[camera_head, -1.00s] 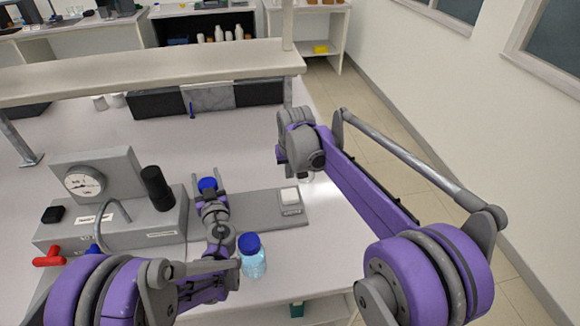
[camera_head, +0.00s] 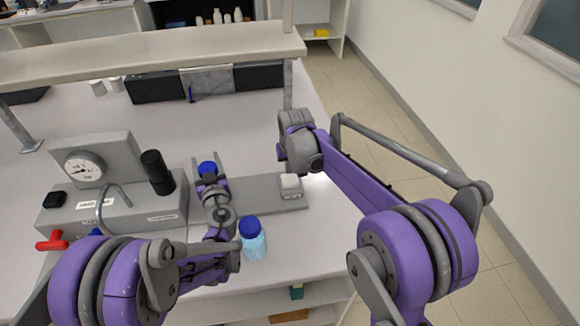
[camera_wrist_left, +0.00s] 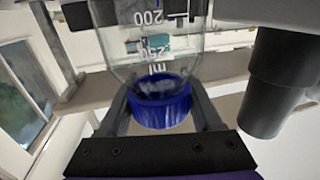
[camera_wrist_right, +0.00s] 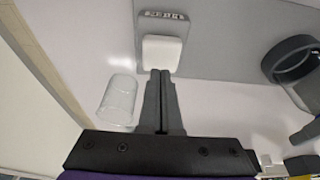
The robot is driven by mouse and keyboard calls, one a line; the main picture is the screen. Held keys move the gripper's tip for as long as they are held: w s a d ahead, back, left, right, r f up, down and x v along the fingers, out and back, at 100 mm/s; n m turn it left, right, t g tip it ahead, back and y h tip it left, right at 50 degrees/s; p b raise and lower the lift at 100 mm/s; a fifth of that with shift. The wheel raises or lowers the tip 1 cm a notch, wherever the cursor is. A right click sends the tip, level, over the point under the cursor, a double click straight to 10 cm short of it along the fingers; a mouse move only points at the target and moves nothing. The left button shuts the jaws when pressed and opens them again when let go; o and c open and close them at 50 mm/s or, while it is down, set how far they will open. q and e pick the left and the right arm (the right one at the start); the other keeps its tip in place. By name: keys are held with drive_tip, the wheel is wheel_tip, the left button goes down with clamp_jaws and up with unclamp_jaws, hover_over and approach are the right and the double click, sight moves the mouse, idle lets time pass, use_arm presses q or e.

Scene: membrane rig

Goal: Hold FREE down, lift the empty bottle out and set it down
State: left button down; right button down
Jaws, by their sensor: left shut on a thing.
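The empty clear bottle with a blue cap (camera_head: 208,169) is at the rig, its cap showing in the head view. The left wrist view shows its blue cap (camera_wrist_left: 160,105) and clear marked body. My left gripper (camera_wrist_left: 163,112) is shut on the bottle at the cap end. The white FREE button (camera_head: 290,181) is on the grey base plate (camera_head: 255,192). In the right wrist view my right gripper (camera_wrist_right: 160,75) has its fingers together at the near edge of the white button (camera_wrist_right: 163,52). I cannot tell whether it is pressed. The right fingertips are hidden in the head view.
A second blue-capped bottle with bluish liquid (camera_head: 253,242) stands in front of the plate. The gauge unit (camera_head: 95,165) and a black cylinder (camera_head: 157,172) are left. A clear glass (camera_wrist_right: 118,98) is beside the right fingers. Bench surface behind the plate is clear.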

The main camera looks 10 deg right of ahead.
sight(290, 178)
drive_tip(key=shift+f, duration=1.45)
drive_tip(key=shift+s+f, duration=0.1)
drive_tip(key=shift+f, duration=0.1)
use_arm(q)
drive_tip(key=shift+s+r, duration=0.1)
drive_tip(key=shift+r, duration=2.85)
use_arm(e)
drive_tip(key=shift+f, duration=0.1)
drive_tip(key=shift+r, duration=3.65)
